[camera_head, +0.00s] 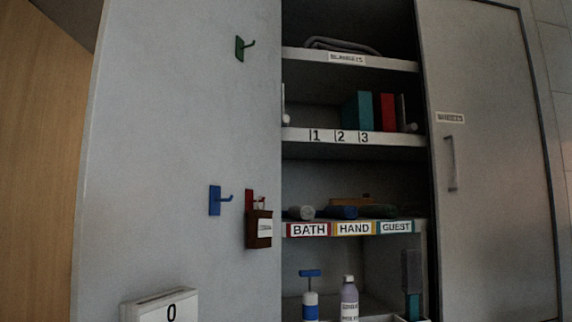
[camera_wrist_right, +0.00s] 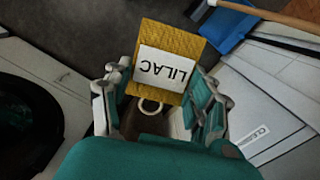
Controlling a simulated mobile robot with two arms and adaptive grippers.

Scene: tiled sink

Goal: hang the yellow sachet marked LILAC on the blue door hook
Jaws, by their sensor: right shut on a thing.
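The yellow sachet (camera_wrist_right: 172,50) with a white LILAC label is in my right gripper (camera_wrist_right: 160,98) in the right wrist view. A pale ring (camera_wrist_right: 151,106) shows at the sachet's end between the fingers, which are shut on it. The label appears upside down. In the head view, the blue hook (camera_head: 216,201) is on the grey door panel at left, and it is empty. Neither gripper shows in the head view, and my left gripper is in neither view.
A red hook (camera_head: 250,196) right of the blue one carries a brown sachet (camera_head: 258,229). A green hook (camera_head: 241,48) above is empty. A white box marked 0 (camera_head: 162,305) is below. Open shelves (camera_head: 355,138) stand right. A blue object (camera_wrist_right: 227,28) lies beyond the sachet.

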